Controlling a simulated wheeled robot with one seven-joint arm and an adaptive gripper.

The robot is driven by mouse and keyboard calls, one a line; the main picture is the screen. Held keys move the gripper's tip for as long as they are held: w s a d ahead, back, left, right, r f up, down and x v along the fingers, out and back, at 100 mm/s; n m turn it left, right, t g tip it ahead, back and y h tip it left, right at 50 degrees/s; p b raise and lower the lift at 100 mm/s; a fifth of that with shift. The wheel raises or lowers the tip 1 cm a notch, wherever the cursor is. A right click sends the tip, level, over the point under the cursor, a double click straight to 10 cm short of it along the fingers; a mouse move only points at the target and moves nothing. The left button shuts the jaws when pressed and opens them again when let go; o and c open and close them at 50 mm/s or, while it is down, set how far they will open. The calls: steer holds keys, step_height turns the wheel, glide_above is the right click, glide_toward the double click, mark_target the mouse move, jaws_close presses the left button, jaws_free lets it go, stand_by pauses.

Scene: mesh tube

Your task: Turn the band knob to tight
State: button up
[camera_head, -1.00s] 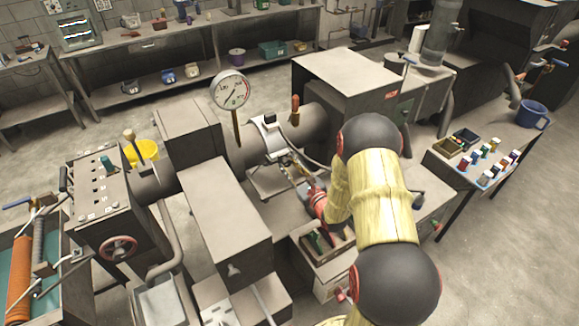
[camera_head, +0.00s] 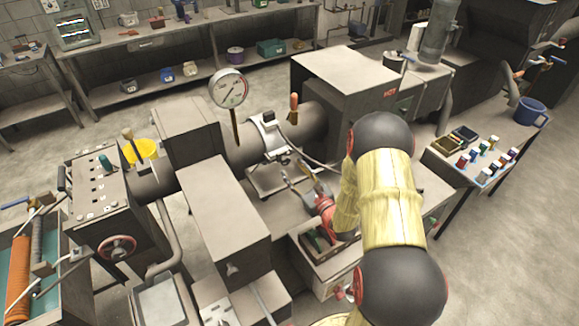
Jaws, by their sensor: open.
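A pale metal band (camera_head: 269,135) wraps around the grey horizontal tube (camera_head: 310,128) in the middle of the machine. A small dark fitting at the band's front lower side (camera_head: 281,156) seems to be its knob; its setting is too small to read. My gripper (camera_head: 301,184) is open and empty, in front of and below the band, apart from it. Its red wrist part (camera_head: 324,206) shows behind my arm. A round dial gauge (camera_head: 229,89) stands on a stem just left of the band; its reading is not clear.
An orange-handled tool (camera_head: 293,107) stands upright by the tube, right of the band. A grey box housing (camera_head: 225,210) stands left of my gripper. An open tray with green contents (camera_head: 318,242) lies below it. A cable runs right from the band.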

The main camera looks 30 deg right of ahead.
steer(key=s, duration=0.7)
steer(key=shift+s+d, duration=0.15)
steer(key=shift+s, duration=0.1)
